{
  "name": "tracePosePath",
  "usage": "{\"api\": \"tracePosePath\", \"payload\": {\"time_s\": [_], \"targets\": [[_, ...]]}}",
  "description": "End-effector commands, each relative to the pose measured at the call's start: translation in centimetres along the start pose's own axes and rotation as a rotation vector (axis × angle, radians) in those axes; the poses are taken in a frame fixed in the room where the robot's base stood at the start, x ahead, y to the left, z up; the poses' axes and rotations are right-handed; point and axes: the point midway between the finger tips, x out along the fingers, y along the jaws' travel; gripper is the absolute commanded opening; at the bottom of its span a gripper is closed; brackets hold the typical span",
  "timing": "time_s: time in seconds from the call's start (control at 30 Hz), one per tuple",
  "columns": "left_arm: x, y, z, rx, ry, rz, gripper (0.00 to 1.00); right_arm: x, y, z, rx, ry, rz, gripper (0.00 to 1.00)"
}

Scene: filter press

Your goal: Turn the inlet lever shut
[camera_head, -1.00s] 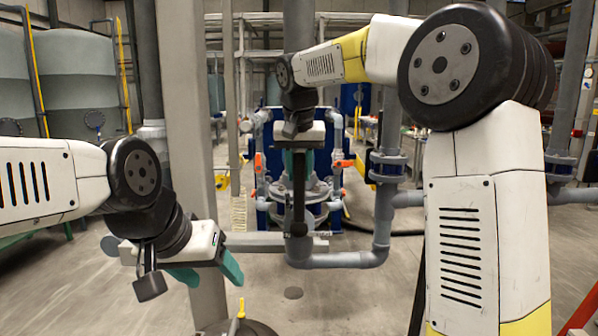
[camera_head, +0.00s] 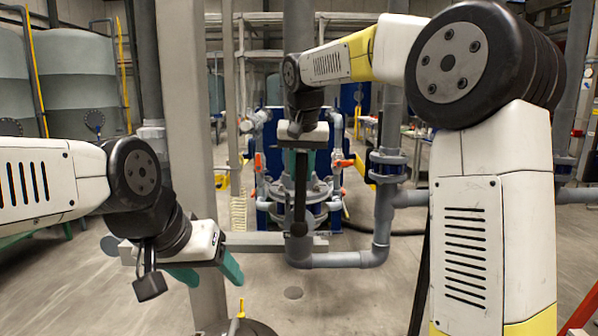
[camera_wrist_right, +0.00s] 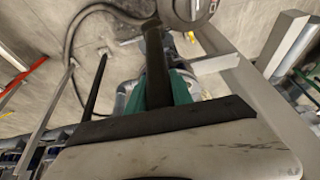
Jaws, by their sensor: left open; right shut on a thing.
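A long dark bar, seemingly the inlet lever (camera_head: 300,205), stands nearly vertical in the head view, with a rounded lower end. My right gripper (camera_head: 299,163) is at its upper part, with teal fingers on both sides of it. In the right wrist view the dark lever (camera_wrist_right: 155,60) runs between the teal fingers of my right gripper (camera_wrist_right: 160,90), which is shut on it. Where the lever joins its valve is not clear to see. My left gripper (camera_head: 207,272) is open and empty, low at the left, well apart from the lever.
A grey pipe (camera_head: 340,260) bends below and right of the lever. Blue-framed equipment (camera_head: 272,125) with orange handles (camera_head: 341,162) is behind.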

Motion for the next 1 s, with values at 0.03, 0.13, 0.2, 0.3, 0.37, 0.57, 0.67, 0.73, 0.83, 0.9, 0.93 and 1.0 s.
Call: {"api": "tracePosePath", "payload": {"time_s": [0.03, 0.13, 0.2, 0.3, 0.37, 0.57, 0.67, 0.73, 0.83, 0.9, 0.93, 1.0], "targets": [[0.0, 0.0, 0.0, 0.000, 0.000, 0.000, 0.63, -0.1, 0.5, -0.1, 0.012, 0.002, -0.017, 0.00], [0.0, 0.0, 0.0, 0.000, 0.000, 0.000, 0.63, -0.1, 1.4, 0.0, 0.035, 0.003, -0.065, 0.00], [0.0, 0.0, 0.0, 0.000, 0.000, 0.000, 0.63, 0.0, 2.1, 0.0, 0.054, 0.002, -0.109, 0.00], [0.0, 0.0, 0.0, 0.000, 0.000, 0.000, 0.63, 0.2, 3.4, 0.0, 0.087, 0.003, -0.183, 0.00], [0.0, 0.0, 0.0, 0.000, 0.000, 0.000, 0.63, 0.3, 4.2, 0.1, 0.109, 0.004, -0.232, 0.00], [0.0, 0.0, 0.0, 0.000, 0.000, 0.000, 0.63, 1.3, 7.0, 0.5, 0.181, 0.004, -0.405, 0.00], [0.0, 0.0, 0.0, 0.000, 0.000, 0.000, 0.63, 2.0, 8.3, 0.8, 0.219, 0.005, -0.492, 0.00], [0.0, 0.0, 0.0, 0.000, 0.000, 0.000, 0.63, 2.6, 9.2, 1.0, 0.246, 0.003, -0.553, 0.00], [0.0, 0.0, 0.0, 0.000, 0.000, 0.000, 0.63, 3.5, 10.3, 1.3, 0.283, 0.003, -0.641, 0.00], [0.0, 0.0, 0.0, 0.000, 0.000, 0.000, 0.63, 4.1, 11.0, 1.6, 0.307, 0.002, -0.704, 0.00], [0.0, 0.0, 0.0, 0.000, 0.000, 0.000, 0.63, 4.4, 11.3, 1.7, 0.318, 0.002, -0.730, 0.00], [0.0, 0.0, 0.0, 0.000, 0.000, 0.000, 0.63, 5.1, 11.9, 2.0, 0.344, 0.001, -0.792, 0.00]]}}
